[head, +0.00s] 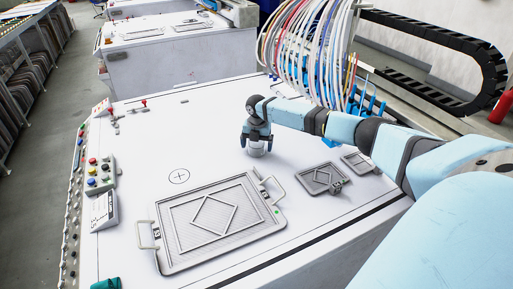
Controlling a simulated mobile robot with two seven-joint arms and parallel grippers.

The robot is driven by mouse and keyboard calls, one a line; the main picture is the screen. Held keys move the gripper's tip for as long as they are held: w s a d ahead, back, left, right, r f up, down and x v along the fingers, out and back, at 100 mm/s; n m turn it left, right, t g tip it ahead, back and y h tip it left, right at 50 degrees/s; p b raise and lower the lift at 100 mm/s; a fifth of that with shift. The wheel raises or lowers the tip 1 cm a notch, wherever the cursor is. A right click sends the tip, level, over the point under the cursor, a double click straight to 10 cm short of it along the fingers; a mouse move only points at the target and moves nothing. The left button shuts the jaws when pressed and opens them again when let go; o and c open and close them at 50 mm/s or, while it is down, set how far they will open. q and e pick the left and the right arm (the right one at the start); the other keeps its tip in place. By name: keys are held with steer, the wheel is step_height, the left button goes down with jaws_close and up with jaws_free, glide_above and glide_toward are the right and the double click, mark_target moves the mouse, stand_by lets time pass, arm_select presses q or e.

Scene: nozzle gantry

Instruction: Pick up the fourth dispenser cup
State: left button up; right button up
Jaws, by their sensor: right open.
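My right gripper (256,142) points down over the white machine top, near its middle. It is open. A small grey cup-like thing (257,152) shows right at its fingertips, close to the surface. It is too small to tell whether the fingers touch it, and I cannot tell which dispenser cup it is. My left gripper is not in view.
A large framed tray with two handles (174,257) lies in front. Two smaller framed plates (311,186) (353,158) lie to the right, under my right arm. A control box with buttons (98,175) is at left. Bundled coloured hoses (305,35) hang behind the arm.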

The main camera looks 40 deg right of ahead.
steer(key=shift+f, duration=0.3)
steer(key=c, duration=1)
steer(key=shift+r, duration=0.1)
